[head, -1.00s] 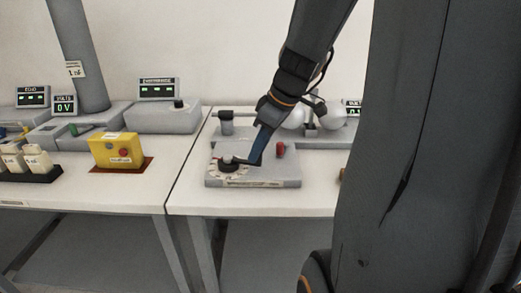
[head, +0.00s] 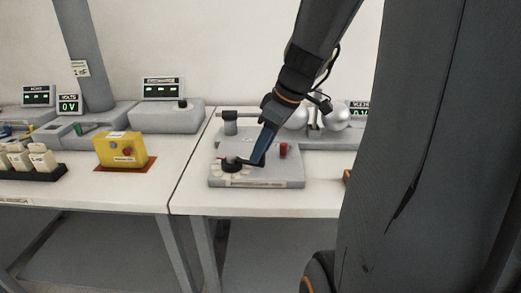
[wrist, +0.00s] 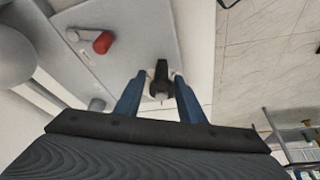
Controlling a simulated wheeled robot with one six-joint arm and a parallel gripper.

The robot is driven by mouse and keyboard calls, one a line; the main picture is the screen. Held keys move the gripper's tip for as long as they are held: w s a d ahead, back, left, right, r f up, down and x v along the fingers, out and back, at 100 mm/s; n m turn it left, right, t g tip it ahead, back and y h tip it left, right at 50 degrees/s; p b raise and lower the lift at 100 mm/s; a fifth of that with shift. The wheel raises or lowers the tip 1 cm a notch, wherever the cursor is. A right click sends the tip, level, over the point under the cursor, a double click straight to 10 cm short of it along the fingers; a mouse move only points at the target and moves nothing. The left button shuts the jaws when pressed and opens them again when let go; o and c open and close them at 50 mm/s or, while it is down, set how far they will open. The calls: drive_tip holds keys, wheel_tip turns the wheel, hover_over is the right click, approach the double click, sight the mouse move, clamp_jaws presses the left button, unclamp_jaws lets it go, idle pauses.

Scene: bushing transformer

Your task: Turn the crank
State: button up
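The crank is a black piece with a pale end on a pale round dial, on top of a grey box (head: 276,172). In the head view the crank (head: 232,164) is near the box's front left. My gripper (head: 256,164) reaches down from the upper right, its blue fingers just right of the crank. In the wrist view the black crank (wrist: 161,72) lies between the tips of my two blue fingers (wrist: 159,90). A gap shows on each side of it, so the gripper looks open around it, not clamped.
A red knob (head: 283,150) stands on the box just right of my gripper and also shows in the wrist view (wrist: 103,42). Silver spheres (head: 336,116) stand behind. A yellow box (head: 121,149) is on the left table. Bare white tabletop (head: 265,203) lies in front.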

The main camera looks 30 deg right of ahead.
drive_tip(key=v, duration=0.7)
idle(0.5)
